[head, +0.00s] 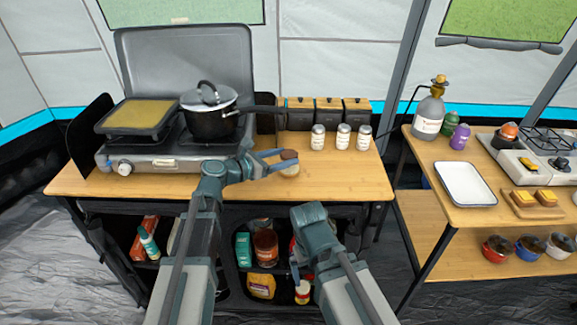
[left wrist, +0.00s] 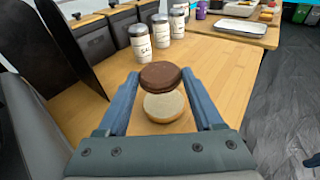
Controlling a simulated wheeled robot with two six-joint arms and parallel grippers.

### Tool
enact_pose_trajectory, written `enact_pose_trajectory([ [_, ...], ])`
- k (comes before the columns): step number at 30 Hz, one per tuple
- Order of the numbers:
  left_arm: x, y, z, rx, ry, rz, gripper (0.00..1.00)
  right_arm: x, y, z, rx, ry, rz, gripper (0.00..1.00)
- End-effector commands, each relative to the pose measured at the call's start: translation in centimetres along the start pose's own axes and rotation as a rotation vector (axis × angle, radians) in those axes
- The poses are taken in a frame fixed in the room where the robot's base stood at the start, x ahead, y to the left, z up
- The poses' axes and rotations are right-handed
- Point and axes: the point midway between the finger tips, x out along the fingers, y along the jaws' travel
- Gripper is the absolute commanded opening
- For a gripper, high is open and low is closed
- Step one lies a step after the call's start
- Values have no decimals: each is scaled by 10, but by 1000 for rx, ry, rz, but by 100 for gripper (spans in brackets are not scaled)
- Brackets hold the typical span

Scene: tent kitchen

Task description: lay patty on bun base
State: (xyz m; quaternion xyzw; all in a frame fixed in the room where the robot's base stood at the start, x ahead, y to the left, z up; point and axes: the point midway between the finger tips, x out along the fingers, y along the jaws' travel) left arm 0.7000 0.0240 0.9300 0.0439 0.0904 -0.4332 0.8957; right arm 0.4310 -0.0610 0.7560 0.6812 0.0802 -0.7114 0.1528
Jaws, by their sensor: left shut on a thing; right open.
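The brown round patty (left wrist: 160,76) is between the fingertips of my left gripper (left wrist: 161,82), which is shut on it. The patty also shows in the head view (head: 289,155). The pale round bun base (left wrist: 165,106) lies on the wooden table below and slightly nearer in the left wrist view. In the head view the bun base (head: 290,171) sits just under the patty. Whether the patty touches the bun base I cannot tell. My right gripper (head: 300,270) is open, low in front of the table, with its fingers mostly hidden.
Several labelled jars (head: 343,136) stand behind the bun, in front of dark boxes with wooden lids (head: 328,104). A stove (head: 170,155) with a pot (head: 209,122) and griddle (head: 139,117) is at left. The table (head: 350,180) is clear right of the bun.

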Motion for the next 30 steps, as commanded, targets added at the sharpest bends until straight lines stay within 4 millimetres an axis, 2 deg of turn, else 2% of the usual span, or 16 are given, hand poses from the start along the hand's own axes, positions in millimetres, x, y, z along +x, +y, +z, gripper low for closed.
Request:
enact_pose_trajectory([
  [5,0,-1,-5,0,0,0,14,5,-1,0,0,0,0,100],
  [14,6,-1,-36,0,0,0,14,37,-4,-2,0,0,0,100],
  [26,6,-1,-38,0,0,0,14,39,-4,-2,0,0,0,100],
  [27,6,-1,-38,0,0,0,70,39,-4,-2,0,0,0,100],
  [30,6,-1,-37,0,0,0,88,38,-4,-2,0,0,0,100],
])
